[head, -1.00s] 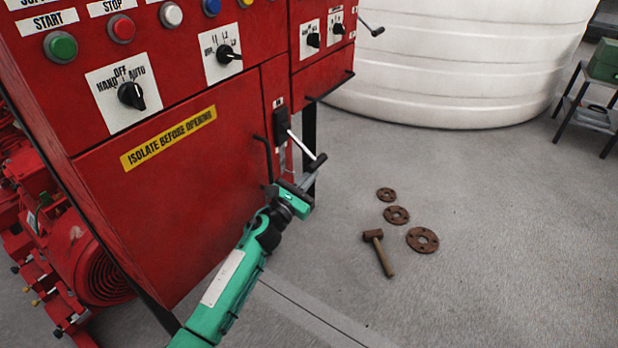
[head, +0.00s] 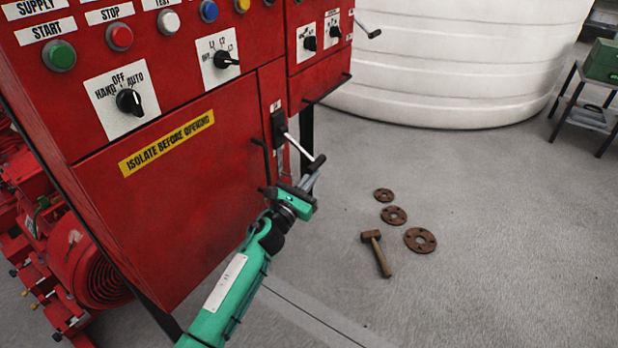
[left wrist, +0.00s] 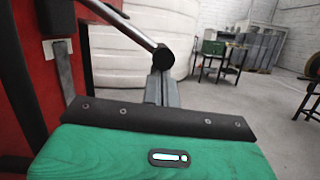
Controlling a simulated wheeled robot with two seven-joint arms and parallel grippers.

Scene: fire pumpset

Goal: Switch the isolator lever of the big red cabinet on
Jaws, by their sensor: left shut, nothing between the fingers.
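The big red cabinet (head: 190,215) fills the left of the head view. Its isolator lever (head: 299,147) is a silver rod with a black grip, sticking out from a dark switch plate on the cabinet's right part and slanting down toward the floor side. My left gripper (head: 311,180) is shut and empty, just below the lever's black grip. In the left wrist view the lever (left wrist: 125,27) crosses the top, its black end close above the shut fingers (left wrist: 162,75). I cannot tell whether they touch. My right gripper is not in view.
A second crank-like lever (head: 368,30) sticks out at the cabinet's upper right. A black door handle stands beside the isolator. A hammer (head: 376,252) and rusty flanges (head: 420,240) lie on the floor. A white tank (head: 440,65) stands behind; open floor lies to the right.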

